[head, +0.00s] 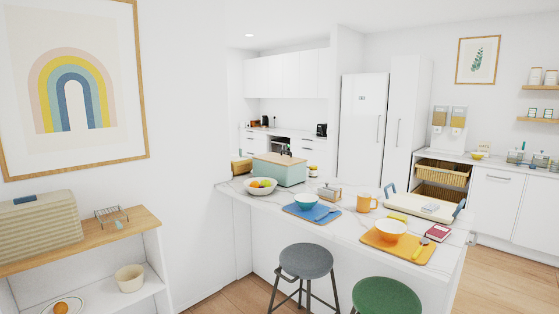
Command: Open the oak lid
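A wooden lid (279,159), oak-like in colour, lies flat on a pale teal box (292,176) and looks closed. The box stands at the far left end of the white marble counter (343,219). A small dark shape shows at the lid's back edge; I cannot tell whether it belongs to the lid or stands behind it. My gripper is not in view.
A fruit bowl (260,186) stands close in front of the box. A grey stool (306,261) and green stool (386,297) block the counter's front.

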